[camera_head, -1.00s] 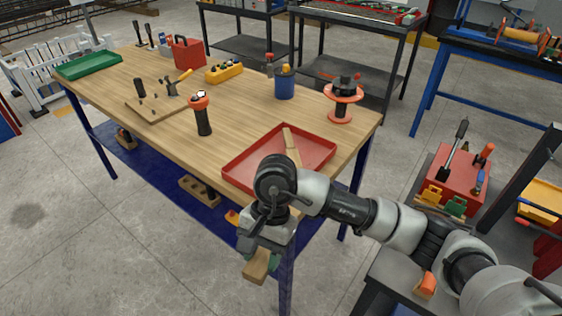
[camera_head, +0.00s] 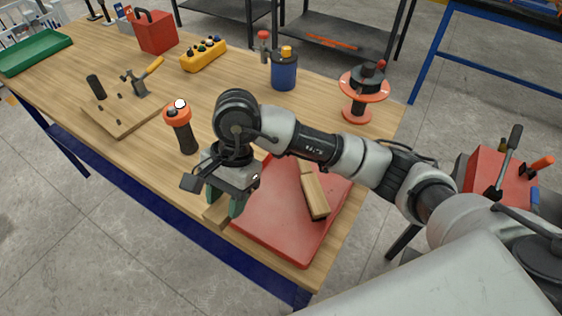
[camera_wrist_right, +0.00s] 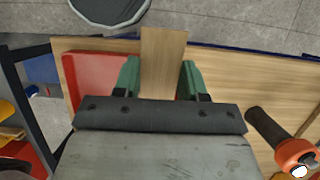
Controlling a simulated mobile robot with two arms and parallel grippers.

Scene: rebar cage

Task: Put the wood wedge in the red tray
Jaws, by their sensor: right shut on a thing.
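The wood wedge (camera_head: 215,213) is a light brown block held between the green fingers of my right gripper (camera_head: 228,207), by the table's front edge. In the right wrist view the wedge (camera_wrist_right: 163,55) sticks out between the two fingers (camera_wrist_right: 160,85). The red tray (camera_head: 283,222) lies on the table just right of the gripper, apart from the wedge in the head view. Another wooden piece (camera_head: 314,192) lies in the tray. My arm hides the tray's back left part. My left gripper is out of view.
A board with a clamp (camera_head: 122,108) lies left. The tray's left half looks bare.

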